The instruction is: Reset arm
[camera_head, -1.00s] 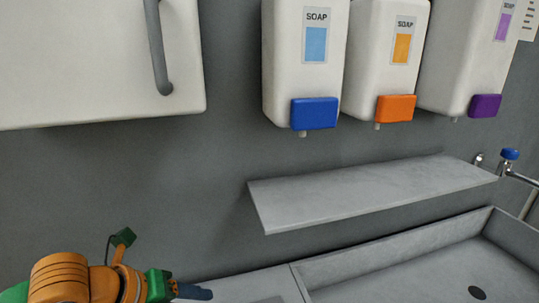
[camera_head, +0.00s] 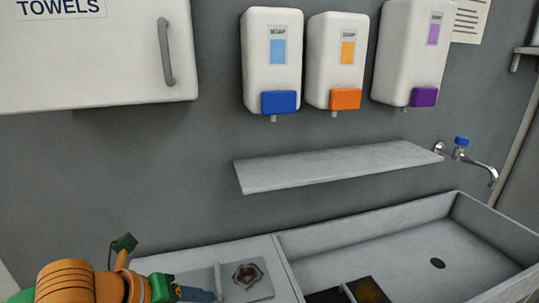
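My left arm shows at the bottom left in orange and green. My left gripper (camera_head: 196,294) is at its right end, low over the counter (camera_head: 262,252) left of the sink. Only a dark blue finger part is clear, so I cannot tell whether it is open or shut, and I see nothing held in it. My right gripper is outside the view.
A grey sink (camera_head: 400,245) fills the lower right, with a tap (camera_head: 480,165) behind. A shelf (camera_head: 330,165) sticks out below three soap dispensers (camera_head: 272,60). A towels cabinet (camera_head: 90,60) hangs at upper left. Dark objects (camera_head: 365,290) show at the bottom.

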